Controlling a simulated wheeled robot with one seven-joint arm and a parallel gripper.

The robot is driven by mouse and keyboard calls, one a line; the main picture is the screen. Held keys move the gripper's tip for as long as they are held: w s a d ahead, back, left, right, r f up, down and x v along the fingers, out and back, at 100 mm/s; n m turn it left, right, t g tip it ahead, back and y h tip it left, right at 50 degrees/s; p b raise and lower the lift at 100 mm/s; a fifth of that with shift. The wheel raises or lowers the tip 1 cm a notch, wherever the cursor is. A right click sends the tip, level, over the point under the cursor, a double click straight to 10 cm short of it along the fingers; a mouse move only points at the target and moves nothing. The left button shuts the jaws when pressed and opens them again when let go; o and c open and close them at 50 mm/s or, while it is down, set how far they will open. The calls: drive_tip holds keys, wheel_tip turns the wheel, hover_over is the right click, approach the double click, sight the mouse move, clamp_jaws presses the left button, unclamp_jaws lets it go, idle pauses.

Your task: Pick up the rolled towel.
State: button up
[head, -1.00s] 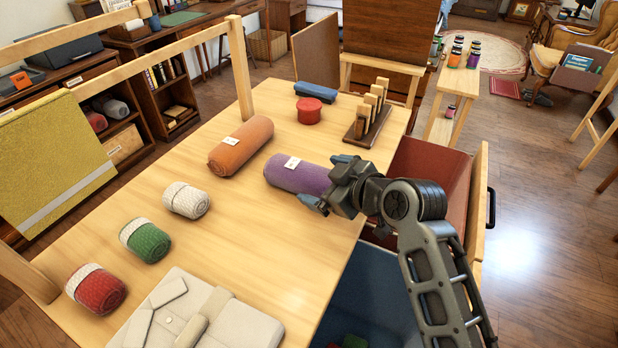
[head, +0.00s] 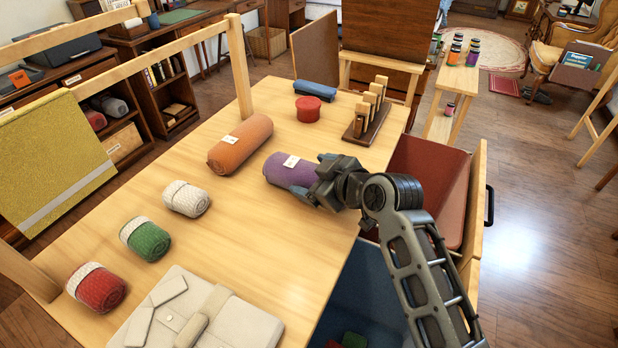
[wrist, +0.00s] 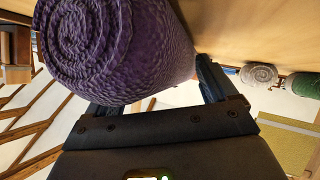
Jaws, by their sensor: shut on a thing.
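A purple rolled towel (head: 290,170) with a white tag lies on the wooden table, near its right edge. My gripper (head: 318,190) is at the towel's right end and covers part of it. In the wrist view the towel's spiral end (wrist: 105,50) fills the upper left, between the fingers of my gripper (wrist: 155,95), which are shut on it. The towel appears to rest on the table; I cannot tell any gap beneath it. An orange rolled towel (head: 240,145) with a tag lies to its left.
White (head: 186,198), green (head: 146,239) and red (head: 96,288) smaller rolls lie at the table's left. A folded beige garment (head: 200,315) lies in front. A red round box (head: 308,109) and a wooden rack (head: 368,118) stand behind. A red bin (head: 430,180) stands at right.

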sight(314, 174)
drive_tip(key=shift+r, duration=0.1)
drive_tip(key=shift+c, duration=0.4)
drive_tip(key=shift+r, duration=0.55)
drive_tip(key=c, duration=0.5)
drive_tip(key=shift+o, duration=0.2)
wheel_tip(314, 174, up, 2)
drive_tip(key=shift+r, duration=0.2)
drive_tip(key=d+r, duration=0.3)
drive_tip(key=d, duration=0.2)
drive_tip(key=s+d+r+b, duration=0.1)
drive_tip(key=d+r, duration=0.3)
drive_tip(key=d, duration=0.2)
drive_tip(key=shift+s+d+r, duration=0.15)
drive_tip(key=shift+s+d, duration=0.15)
